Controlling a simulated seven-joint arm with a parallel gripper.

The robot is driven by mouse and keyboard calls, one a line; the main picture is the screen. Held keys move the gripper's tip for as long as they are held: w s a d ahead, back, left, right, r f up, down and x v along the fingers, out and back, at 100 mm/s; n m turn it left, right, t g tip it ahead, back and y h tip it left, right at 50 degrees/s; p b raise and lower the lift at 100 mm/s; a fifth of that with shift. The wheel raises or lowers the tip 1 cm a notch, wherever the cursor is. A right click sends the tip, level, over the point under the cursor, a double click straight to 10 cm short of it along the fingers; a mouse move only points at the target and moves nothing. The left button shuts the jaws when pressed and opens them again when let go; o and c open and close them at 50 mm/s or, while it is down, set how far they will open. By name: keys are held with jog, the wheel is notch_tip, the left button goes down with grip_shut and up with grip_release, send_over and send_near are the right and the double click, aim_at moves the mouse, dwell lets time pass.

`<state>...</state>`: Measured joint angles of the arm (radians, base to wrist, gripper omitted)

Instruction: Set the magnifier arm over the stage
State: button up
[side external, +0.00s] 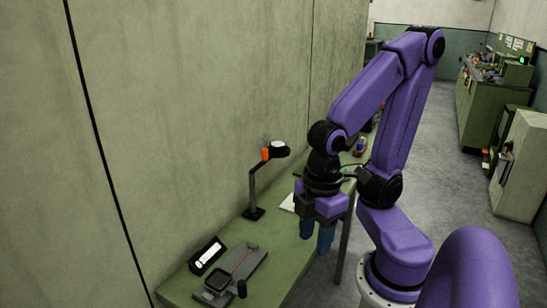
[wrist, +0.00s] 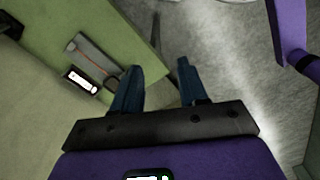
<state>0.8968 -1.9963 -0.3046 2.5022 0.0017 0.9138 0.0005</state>
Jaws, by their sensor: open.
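The magnifier arm (side external: 256,185) stands on a dark base on the green bench near the wall. Its bent dark arm carries an orange part (side external: 265,154) and a round lens head (side external: 280,149). A grey plate with a thin red line, which looks like the stage (side external: 243,262), lies at the bench's near end. It also shows in the wrist view (wrist: 97,52). My gripper (side external: 316,244) points down, open and empty, right of the magnifier arm and by the bench's right edge. In the wrist view its blue fingers (wrist: 159,67) are apart with nothing between them.
A black block with a white label (side external: 207,255) stands beside the stage on the wall side. A dark square frame (side external: 217,280) and a small black knob (side external: 242,289) sit at its near end. A pale sheet (side external: 288,203) lies behind my gripper. The wall borders the bench.

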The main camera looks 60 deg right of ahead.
dwell(0.4)
jog(key=shift+o, duration=0.5)
jog(key=w+d+r+m, duration=0.1)
jog(key=w+r+m, duration=0.25)
jog(key=w, duration=0.65)
notch_tip(320, 180, up, 9)
jog(key=m+t+h, duration=0.1)
jog(key=m+t, duration=0.3)
jog(key=m, duration=0.8)
send_over(265, 149)
jog(key=s+a, duration=0.1)
jog(key=s, duration=0.5)
jog(key=x, duration=1.7)
jog(key=shift+d+f, duration=0.2)
jog(key=shift+c, duration=0.3)
